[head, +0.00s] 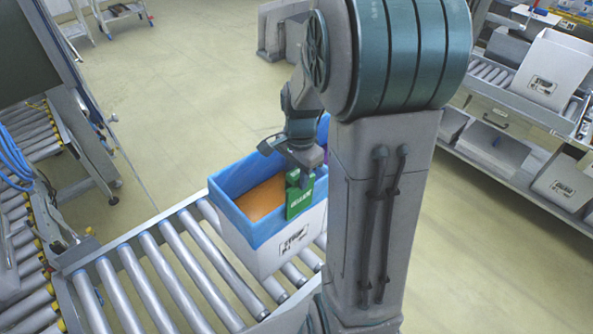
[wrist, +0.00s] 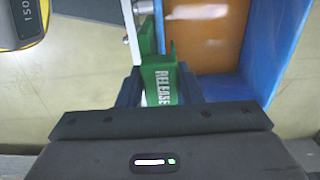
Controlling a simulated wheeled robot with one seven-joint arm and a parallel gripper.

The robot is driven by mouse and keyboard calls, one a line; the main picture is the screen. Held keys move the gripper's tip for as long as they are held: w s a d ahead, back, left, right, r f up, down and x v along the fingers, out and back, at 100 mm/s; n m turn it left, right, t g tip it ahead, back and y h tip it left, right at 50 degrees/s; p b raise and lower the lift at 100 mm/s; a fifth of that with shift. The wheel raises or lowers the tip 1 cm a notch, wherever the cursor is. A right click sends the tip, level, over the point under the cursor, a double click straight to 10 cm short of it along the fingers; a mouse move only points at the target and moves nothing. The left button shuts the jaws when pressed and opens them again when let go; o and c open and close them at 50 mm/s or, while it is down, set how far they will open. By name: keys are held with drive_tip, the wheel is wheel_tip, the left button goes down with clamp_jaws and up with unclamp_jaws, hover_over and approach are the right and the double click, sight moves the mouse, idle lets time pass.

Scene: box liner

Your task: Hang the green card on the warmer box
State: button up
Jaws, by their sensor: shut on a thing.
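The green card (head: 300,196) with white lettering is at the rim of the blue-lined white box (head: 262,247) in the head view. My gripper (head: 299,178) is shut on the card from above. In the wrist view the green card (wrist: 161,84) reads "RELEASE" and sits between the fingers of my gripper (wrist: 160,92). The blue liner (wrist: 272,52) and the orange-brown inside of the box lie to its right in the wrist view. The card appears at the box wall; I cannot tell whether it bears on the rim.
The box stands on a roller conveyor (head: 160,262). Another roller line (head: 22,235) is at the left. A shelf with white boxes (head: 552,70) is at the right. A dark device with a yellow edge (wrist: 24,22) shows in the wrist view.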

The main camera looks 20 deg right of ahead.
sight(297, 192)
drive_tip(key=shift+f+b, duration=2.35)
drive_tip(key=shift+f, duration=1.05)
drive_tip(key=o, duration=0.9)
drive_tip(key=shift+r, duration=0.1)
drive_tip(key=r, duration=1.3)
drive_tip(key=shift+w+d+r+b, duration=0.15)
drive_tip(key=shift+d+r+b, duration=0.2)
drive_tip(key=s+a+n+t, duration=0.1)
drive_tip(key=s+a+n, duration=0.1)
drive_tip(key=s+n, duration=0.2)
drive_tip(key=s+a+f+n+t, duration=0.1)
drive_tip(key=s+a+n, duration=0.2)
drive_tip(key=s+n, duration=0.1)
drive_tip(key=s+a+f+n+t, duration=0.1)
drive_tip(key=s+a+n, duration=0.2)
drive_tip(key=n, duration=0.3)
drive_tip(key=shift+s+a+h, duration=0.2)
drive_tip(key=shift+s+h, duration=0.1)
drive_tip(key=shift+s, duration=0.6)
